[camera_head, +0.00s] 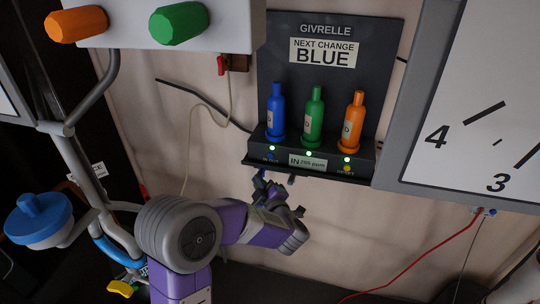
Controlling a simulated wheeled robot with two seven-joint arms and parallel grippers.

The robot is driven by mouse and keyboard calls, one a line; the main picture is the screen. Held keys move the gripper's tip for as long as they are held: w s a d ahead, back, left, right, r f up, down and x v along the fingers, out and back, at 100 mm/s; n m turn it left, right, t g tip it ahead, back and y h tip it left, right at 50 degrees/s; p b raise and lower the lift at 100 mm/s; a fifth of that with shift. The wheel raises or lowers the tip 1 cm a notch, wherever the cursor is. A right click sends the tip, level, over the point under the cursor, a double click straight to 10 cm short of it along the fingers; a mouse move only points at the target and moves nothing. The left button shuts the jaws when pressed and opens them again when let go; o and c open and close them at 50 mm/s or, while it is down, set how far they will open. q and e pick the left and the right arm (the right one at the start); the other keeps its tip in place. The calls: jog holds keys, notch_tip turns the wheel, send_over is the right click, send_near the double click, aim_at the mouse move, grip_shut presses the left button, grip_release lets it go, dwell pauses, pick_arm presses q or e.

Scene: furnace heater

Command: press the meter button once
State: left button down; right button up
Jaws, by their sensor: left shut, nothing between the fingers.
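The meter is the dark wall panel marked GIVRELLE (325,30), with a small display (307,162) reading "IN" and a ppm figure on its front ledge. A small blue button (270,157) sits left of the display, labelled in blue. A yellow button (347,168) labelled RESET sits right of it. My left gripper (276,184) is just below the ledge, under the blue button; it is shut and empty. Whether it touches the ledge cannot be told. My right gripper is out of view.
Blue (276,115), green (314,116) and orange (352,122) bottles stand on the ledge with lit green lamps below. A large dial (480,100) is at right. A white box (225,25) with orange and green knobs hangs upper left. Pipes with a blue valve (40,217) stand left.

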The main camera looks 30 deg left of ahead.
aim_at(270, 156)
pick_arm(q)
jog(key=shift+w, duration=0.1)
jog(key=w, duration=0.2)
jog(key=w+a+p, duration=0.1)
jog(key=w, duration=0.2)
jog(key=w+a, duration=0.1)
jog(key=w, duration=0.1)
jog(key=shift+w+p, duration=0.2)
jog(key=shift+p, duration=0.15)
jog(key=shift+w, duration=0.55)
jog(key=shift+w+a, duration=0.1)
jog(key=shift+w, duration=0.05)
dwell(1.5)
jog(key=shift+w, duration=0.25)
jog(key=shift+w+a, duration=0.15)
jog(key=shift+w, duration=0.25)
dwell(0.7)
jog(key=shift+s, duration=0.1)
jog(key=shift+s+d, duration=0.2)
jog(key=shift+s, duration=0.55)
